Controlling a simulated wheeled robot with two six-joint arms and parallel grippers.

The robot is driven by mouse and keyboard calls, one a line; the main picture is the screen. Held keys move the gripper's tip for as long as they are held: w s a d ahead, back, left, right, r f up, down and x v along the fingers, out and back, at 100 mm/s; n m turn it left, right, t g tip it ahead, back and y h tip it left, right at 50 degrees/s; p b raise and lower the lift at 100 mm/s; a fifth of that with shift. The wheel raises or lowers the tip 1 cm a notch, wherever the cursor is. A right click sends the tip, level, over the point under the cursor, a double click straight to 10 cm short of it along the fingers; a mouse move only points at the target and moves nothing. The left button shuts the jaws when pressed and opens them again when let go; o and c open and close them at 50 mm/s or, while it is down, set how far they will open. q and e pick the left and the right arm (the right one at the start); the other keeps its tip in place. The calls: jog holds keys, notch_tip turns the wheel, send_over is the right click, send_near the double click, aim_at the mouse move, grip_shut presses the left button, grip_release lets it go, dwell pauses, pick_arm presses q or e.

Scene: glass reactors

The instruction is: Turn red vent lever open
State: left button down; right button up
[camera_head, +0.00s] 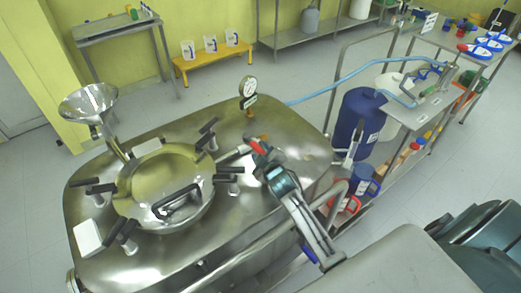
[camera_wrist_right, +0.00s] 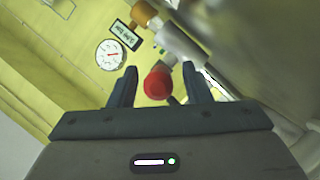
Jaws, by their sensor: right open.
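The red vent lever (camera_head: 254,146) is a small red-tipped handle on top of the steel reactor (camera_head: 110,260), beside a brass-coloured fitting. In the right wrist view its rounded red end (camera_wrist_right: 157,84) faces the camera between my fingers. My right gripper (camera_head: 263,160) is right at the lever, its fingers open on either side of the red end. In the right wrist view the gripper (camera_wrist_right: 159,72) shows gaps between both fingers and the red end. My left gripper is out of view.
A pressure gauge (camera_head: 248,87) stands behind the lever and shows in the wrist view (camera_wrist_right: 109,55). The round hatch (camera_head: 165,170) with black-handled clamps is to the left. A steel funnel (camera_head: 88,103) stands at the far left. A metal rail (camera_head: 240,262) runs along the reactor's front.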

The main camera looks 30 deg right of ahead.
jog(key=shift+w+f, duration=0.1)
jog(key=shift+w, duration=0.2)
jog(key=shift+c, duration=0.4)
grip_shut()
jog(key=shift+d, duration=0.1)
